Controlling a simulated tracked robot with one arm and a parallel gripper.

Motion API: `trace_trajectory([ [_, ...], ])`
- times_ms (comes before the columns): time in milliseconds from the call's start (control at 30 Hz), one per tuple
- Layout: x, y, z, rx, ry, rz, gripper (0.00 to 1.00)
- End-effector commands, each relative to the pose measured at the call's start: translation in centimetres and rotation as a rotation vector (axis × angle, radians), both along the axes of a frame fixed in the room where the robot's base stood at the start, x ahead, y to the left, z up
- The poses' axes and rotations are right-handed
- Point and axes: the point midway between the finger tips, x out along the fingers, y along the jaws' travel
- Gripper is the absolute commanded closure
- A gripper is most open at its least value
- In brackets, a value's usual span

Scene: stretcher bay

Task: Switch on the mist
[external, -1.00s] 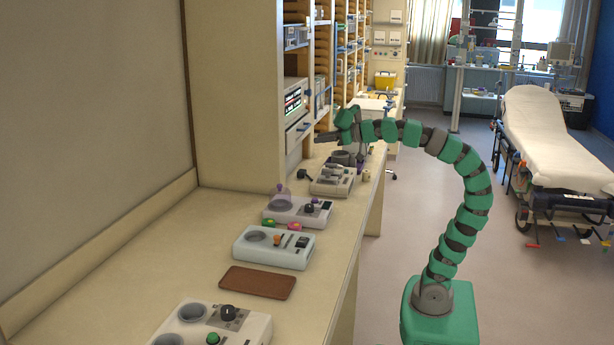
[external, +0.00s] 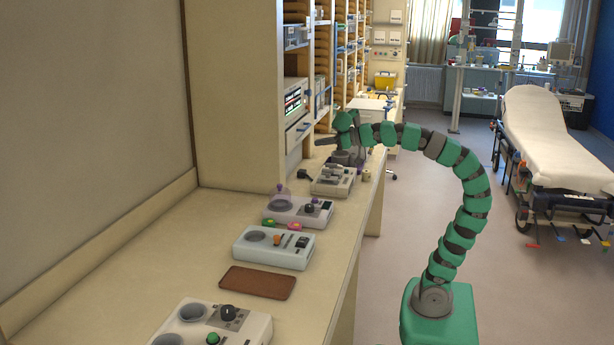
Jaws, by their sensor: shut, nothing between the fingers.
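Several pale devices stand along the counter, and I cannot tell from their marks which one makes the mist. One white device (external: 300,213) has a clear purplish dome (external: 281,198) at its left, a dark knob and a small dark panel. Nearer stands a pale device (external: 272,249) with an orange knob and sliders. A beige device (external: 332,181) stands farther back, below my gripper. My gripper (external: 322,141) is small in the view, shut and empty, pointing left above the back of the counter and apart from the devices. Part of the far end is hidden behind my arm.
A brown mat (external: 258,282) lies on the counter (external: 120,262), with another device (external: 212,327) at the near edge. Pink and green small pieces (external: 293,226) lie between two devices. A tall cabinet (external: 235,90) and shelves rise behind. A stretcher (external: 545,140) stands right.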

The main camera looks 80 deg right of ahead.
Motion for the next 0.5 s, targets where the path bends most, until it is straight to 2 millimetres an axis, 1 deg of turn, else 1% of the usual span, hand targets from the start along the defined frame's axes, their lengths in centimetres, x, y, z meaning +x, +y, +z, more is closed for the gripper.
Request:
trace_trajectory([
  [33,0.4,0.2,0.2,0.004,0.015,0.005,1.00],
  [167,1.8,1.1,0.0,0.023,0.077,0.021,1.00],
  [300,3.5,2.5,-0.8,0.052,0.174,0.044,1.00],
  [500,5.5,4.7,-2.2,0.087,0.311,0.071,1.00],
])
